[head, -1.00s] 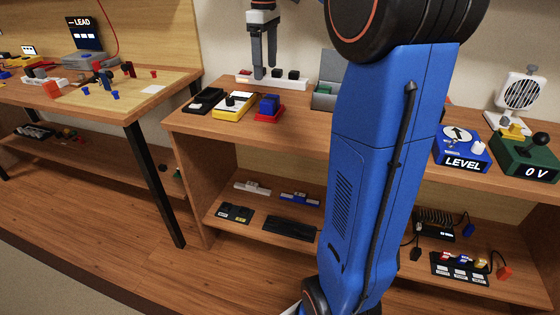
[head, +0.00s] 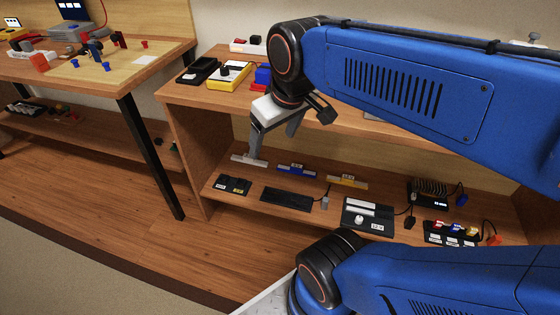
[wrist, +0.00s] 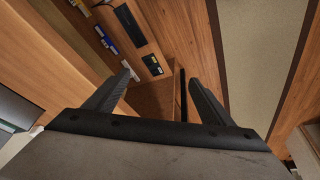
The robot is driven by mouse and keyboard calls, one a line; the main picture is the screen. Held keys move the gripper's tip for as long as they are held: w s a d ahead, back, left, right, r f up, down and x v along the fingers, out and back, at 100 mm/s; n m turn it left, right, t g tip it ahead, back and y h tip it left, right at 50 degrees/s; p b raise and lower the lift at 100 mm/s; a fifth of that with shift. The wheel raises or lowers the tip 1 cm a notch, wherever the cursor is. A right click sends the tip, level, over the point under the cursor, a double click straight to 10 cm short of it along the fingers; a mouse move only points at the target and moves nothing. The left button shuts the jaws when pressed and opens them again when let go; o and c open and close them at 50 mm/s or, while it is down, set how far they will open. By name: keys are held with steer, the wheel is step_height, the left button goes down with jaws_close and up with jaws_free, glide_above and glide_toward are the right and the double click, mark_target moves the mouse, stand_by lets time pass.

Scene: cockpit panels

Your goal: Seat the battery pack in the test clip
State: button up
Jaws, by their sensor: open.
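My gripper (head: 274,144) is open and empty, pointing down in front of the shelf unit, above its lower shelf. In the wrist view its two fingers (wrist: 158,80) are spread with nothing between them. No part is clearly readable as the battery pack or the test clip. On the lower shelf a whitish bar (head: 248,160), a blue bar (head: 297,170) and a yellow bar (head: 347,181) lie along the back. In front are a small dark tray with pale labels (head: 233,186), a long black strip (head: 287,199) and a black unit with white parts (head: 367,214).
The upper top (head: 185,97) carries a black holder (head: 198,71), a yellow device (head: 229,76) and a blue block on red, partly hidden by my arm. A cluttered table (head: 118,68) stands left. A black rack with coloured plugs (head: 452,235) is at right. Floor between is clear.

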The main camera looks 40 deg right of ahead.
steer(key=shift+m+t, duration=0.3)
steer(key=shift+m, duration=0.2)
steer(key=s+f, duration=0.2)
steer(key=s+a+f, duration=0.1)
steer(key=f, duration=0.1)
steer(key=shift+s+f, duration=0.2)
steer(key=shift+s, duration=0.15)
stand_by(1.3)
